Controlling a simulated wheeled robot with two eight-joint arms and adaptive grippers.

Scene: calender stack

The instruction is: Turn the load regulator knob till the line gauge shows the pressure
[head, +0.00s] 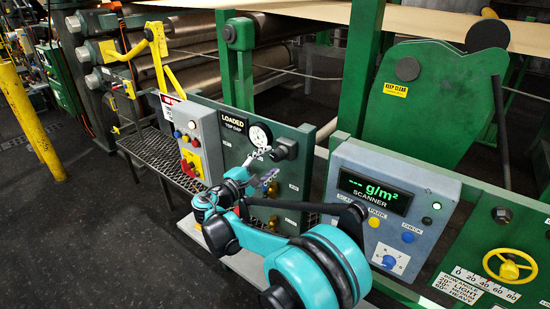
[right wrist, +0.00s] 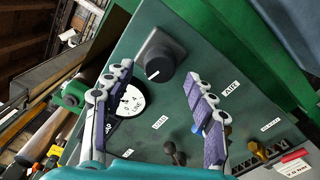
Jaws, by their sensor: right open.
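The black load regulator knob (head: 285,148) sits on the green panel beside the round white gauge (head: 259,134). In the right wrist view the knob (right wrist: 161,60) is a dark block-like dial with a white mark. The gauge (right wrist: 130,101) there is partly hidden by the left finger, and its needle is hard to read. My right gripper (head: 267,163) is open and empty in front of the panel, just below left of the knob. In the right wrist view the fingers (right wrist: 156,75) are spread, with the knob showing beyond and between their tips. My left gripper is not in view.
A grey box with coloured buttons (head: 193,140) stands left of the gauge. The scanner box (head: 390,200) with a green display is at the right, near my arm. Small valve levers (right wrist: 174,153) are low on the panel. A yellow handwheel (head: 508,265) is far right.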

